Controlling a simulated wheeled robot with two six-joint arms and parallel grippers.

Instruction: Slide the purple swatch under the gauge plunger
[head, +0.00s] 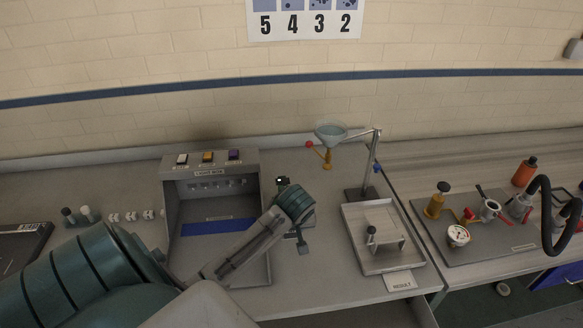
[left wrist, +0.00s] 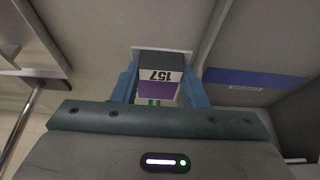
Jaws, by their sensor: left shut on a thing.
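In the left wrist view my left gripper (left wrist: 160,84) is shut, its two blue fingers on either side of the purple swatch (left wrist: 156,90). The swatch shows as a small block with a purple face, a dark end and a white label reading 157 upside down. A pale flat patch lies behind it. In the head view my left gripper (head: 303,246) is low over the grey bench, just right of the open-front booth; the swatch cannot be made out there. I cannot identify the gauge plunger with certainty. My right gripper is not in view.
To the right stand a steel stand (head: 371,165) with a funnel and a shallow tray (head: 405,262). A round dial (head: 458,235) sits further right.

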